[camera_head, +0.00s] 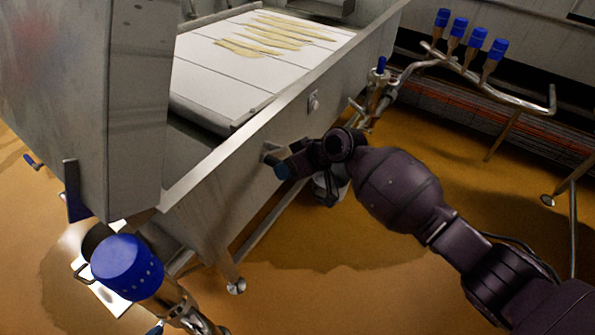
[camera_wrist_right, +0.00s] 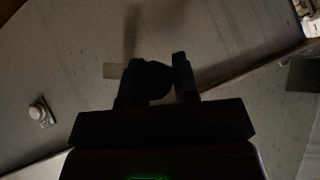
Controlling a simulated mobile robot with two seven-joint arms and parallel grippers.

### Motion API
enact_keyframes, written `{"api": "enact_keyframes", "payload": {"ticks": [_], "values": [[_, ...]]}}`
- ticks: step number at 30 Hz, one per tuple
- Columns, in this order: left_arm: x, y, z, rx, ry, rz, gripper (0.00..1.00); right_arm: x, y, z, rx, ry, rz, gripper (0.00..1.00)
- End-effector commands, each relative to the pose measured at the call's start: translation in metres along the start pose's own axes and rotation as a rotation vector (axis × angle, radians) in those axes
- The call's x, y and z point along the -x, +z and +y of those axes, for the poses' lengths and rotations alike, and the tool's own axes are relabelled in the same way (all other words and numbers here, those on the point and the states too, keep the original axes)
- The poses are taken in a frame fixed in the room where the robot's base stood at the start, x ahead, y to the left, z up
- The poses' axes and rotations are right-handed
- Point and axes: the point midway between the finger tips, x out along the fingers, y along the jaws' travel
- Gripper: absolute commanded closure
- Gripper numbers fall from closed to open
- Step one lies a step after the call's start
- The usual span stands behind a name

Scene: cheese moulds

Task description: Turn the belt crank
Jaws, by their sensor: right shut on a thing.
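The belt crank shows in the right wrist view as a dark round knob (camera_wrist_right: 153,79) between the fingers of my right gripper (camera_wrist_right: 157,85), which is shut on it. The gripper and the dim light hide most of the crank. My left gripper is not in view.
The conveyor belt (camera_head: 205,75) carries several pale strips. A small knob (camera_head: 313,102) sits further along its side wall. Several blue-capped valves (camera_head: 477,39) stand on pipes at the back right. A large blue cap (camera_head: 127,266) is at the lower left. The orange floor (camera_head: 330,290) is open in front.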

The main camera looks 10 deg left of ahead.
Motion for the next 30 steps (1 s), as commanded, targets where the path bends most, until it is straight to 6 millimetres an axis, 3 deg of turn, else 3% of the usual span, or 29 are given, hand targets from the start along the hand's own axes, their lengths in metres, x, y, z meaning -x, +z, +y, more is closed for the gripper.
{"api": "enact_keyframes", "payload": {"ticks": [8, 30], "values": [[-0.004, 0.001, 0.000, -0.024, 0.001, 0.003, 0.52, 0.006, -0.007, 0.006, -0.088, -0.081, 0.002, 1.00], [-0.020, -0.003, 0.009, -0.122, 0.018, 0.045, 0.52, 0.031, -0.032, 0.038, -0.570, -0.565, 0.001, 1.00]]}}
